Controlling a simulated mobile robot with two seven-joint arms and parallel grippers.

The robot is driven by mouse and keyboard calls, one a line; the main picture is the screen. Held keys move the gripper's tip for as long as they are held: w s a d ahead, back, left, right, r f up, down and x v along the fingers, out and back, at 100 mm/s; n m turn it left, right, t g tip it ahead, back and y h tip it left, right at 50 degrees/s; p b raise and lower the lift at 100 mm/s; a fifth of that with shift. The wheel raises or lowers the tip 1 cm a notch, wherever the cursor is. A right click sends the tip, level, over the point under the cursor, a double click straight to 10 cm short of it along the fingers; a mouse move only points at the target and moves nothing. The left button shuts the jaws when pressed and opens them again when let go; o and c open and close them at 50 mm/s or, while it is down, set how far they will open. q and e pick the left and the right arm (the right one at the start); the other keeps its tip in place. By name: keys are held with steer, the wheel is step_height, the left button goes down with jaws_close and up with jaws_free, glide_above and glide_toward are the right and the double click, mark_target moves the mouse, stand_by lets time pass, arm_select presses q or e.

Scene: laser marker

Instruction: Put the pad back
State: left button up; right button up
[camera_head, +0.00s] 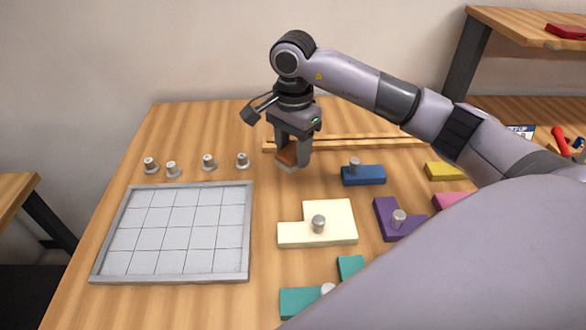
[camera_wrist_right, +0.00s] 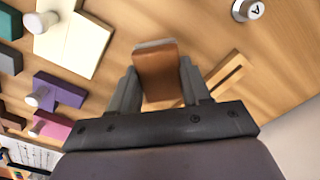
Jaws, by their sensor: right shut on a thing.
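The pad is a brown block with a light grey edge. It sits between the two fingers of my right gripper (camera_head: 292,160), which is shut on it above the back middle of the table. In the head view the pad (camera_head: 286,158) is partly covered by the fingers. In the right wrist view the pad (camera_wrist_right: 158,75) shows between the fingers. A long wooden rail (camera_head: 345,141) lies along the back of the table, just behind the gripper. The wrist view shows an end of the rail with a groove (camera_wrist_right: 226,76) beside the gripper. My left gripper is not in view.
A grey gridded tray (camera_head: 250,235) lies at the left, with several small round knobs (camera_head: 209,161) behind it. Cream (camera_head: 340,215), blue (camera_head: 372,177), purple (camera_head: 385,215) and teal (camera_head: 300,302) knobbed pieces lie at the middle and right. A shelf (camera_head: 510,22) stands at the right.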

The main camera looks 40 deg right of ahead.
mark_target(293, 182)
steer(key=shift+f, duration=3)
steer(key=shift+f, duration=0.1)
steer(key=o, duration=0.9)
steer(key=shift+o, duration=0.2)
step_height(293, 182, up, 12)
steer(key=shift+r+b, duration=0.15)
steer(key=shift+b, duration=0.3)
steer(key=shift+s, duration=0.1)
